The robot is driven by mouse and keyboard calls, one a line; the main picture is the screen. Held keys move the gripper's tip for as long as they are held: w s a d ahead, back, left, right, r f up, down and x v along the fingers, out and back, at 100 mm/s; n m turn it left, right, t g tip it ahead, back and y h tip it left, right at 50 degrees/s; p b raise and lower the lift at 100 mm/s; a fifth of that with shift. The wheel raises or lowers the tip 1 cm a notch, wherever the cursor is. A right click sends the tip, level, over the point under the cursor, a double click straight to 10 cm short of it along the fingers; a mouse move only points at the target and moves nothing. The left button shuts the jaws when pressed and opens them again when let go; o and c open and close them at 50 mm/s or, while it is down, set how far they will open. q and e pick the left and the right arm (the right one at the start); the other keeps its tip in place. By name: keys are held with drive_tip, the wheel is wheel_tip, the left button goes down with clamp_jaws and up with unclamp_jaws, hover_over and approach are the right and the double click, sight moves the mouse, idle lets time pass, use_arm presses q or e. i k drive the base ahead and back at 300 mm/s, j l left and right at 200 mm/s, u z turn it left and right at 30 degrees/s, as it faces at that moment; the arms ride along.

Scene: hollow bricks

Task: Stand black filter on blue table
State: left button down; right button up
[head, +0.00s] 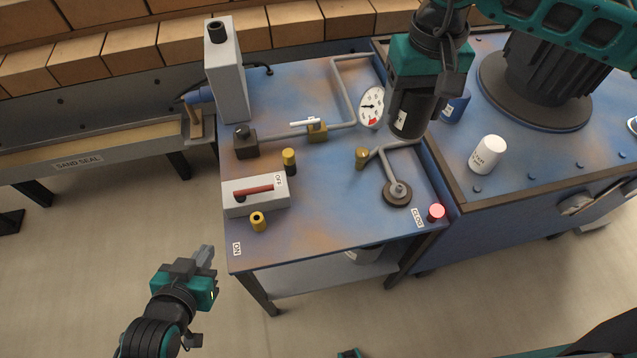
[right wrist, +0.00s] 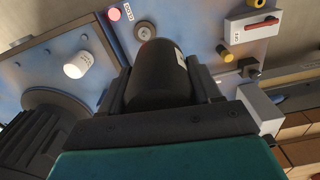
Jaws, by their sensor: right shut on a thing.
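The black filter is a dark cylinder with a white label. In the right wrist view, the filter (right wrist: 160,78) sits between the two fingers of my right gripper (right wrist: 178,100), which is shut on it. In the head view, the filter (head: 408,115) hangs below the gripper, in front of the right part of the blue table (head: 330,220). It looks held above the table, though its lower end is hard to judge. My left gripper (head: 206,256) is off the table's front left corner, apart from everything; its jaw opening is unclear.
The blue table carries a gauge (head: 372,107), pipes, a red-handled switch box (head: 255,194), yellow-topped fittings (head: 289,161), a round plate with a knob (head: 397,194) and a red lamp (head: 436,212). The table's front middle is clear.

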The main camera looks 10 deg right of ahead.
sight(332, 214)
drive_tip(key=u, duration=1)
drive_tip(key=k+l+u, duration=0.25)
drive_tip(key=k, duration=0.4)
drive_tip(key=j, duration=0.15)
